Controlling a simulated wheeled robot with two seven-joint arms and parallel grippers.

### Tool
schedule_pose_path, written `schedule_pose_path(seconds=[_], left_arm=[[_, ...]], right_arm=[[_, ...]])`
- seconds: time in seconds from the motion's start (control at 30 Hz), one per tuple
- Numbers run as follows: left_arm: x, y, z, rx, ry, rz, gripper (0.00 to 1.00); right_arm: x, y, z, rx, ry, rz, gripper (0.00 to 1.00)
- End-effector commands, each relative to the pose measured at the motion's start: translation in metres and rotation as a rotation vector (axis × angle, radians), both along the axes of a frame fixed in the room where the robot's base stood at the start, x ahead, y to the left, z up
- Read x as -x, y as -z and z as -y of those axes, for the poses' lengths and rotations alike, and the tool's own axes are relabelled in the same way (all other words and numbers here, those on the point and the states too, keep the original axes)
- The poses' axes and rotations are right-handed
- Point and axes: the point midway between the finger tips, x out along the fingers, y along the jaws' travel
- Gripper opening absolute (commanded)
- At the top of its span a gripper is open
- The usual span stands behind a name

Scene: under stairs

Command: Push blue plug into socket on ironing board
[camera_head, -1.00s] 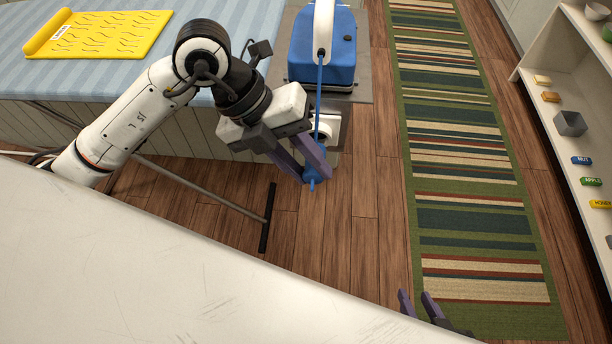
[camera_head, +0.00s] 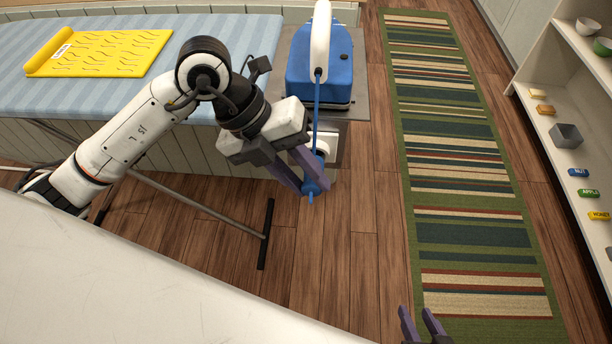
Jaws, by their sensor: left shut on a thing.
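The blue plug (camera_head: 312,189) is between the purple fingers of my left gripper (camera_head: 312,188), which is shut on it. Its blue cord (camera_head: 317,105) runs up to the blue and white iron (camera_head: 315,70). A white and grey box (camera_head: 327,145), perhaps the socket, shows behind the fingers below the end of the ironing board (camera_head: 210,40). The fingers hide part of it, and the plug appears in front of it. My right gripper (camera_head: 424,322) is at the bottom edge with its two fingers apart and nothing seen between them.
A yellow mat (camera_head: 100,52) lies on the ironing board. A board leg (camera_head: 266,235) stands on the wooden floor. A striped rug (camera_head: 470,180) runs along the right, beside a white shelf (camera_head: 545,100) with small items. The floor between is clear.

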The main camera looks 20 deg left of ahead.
Motion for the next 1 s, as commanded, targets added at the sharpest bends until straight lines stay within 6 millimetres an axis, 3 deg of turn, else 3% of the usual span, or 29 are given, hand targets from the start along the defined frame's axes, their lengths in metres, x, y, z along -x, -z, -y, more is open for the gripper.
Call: schedule_pose_path(seconds=[1.0], left_arm=[[-0.0088, -0.0003, -0.0021, 0.001, -0.001, 0.001, 0.0]], right_arm=[[-0.0002, -0.0006, 0.0001, 0.0, 0.0, 0.0, 0.31]])
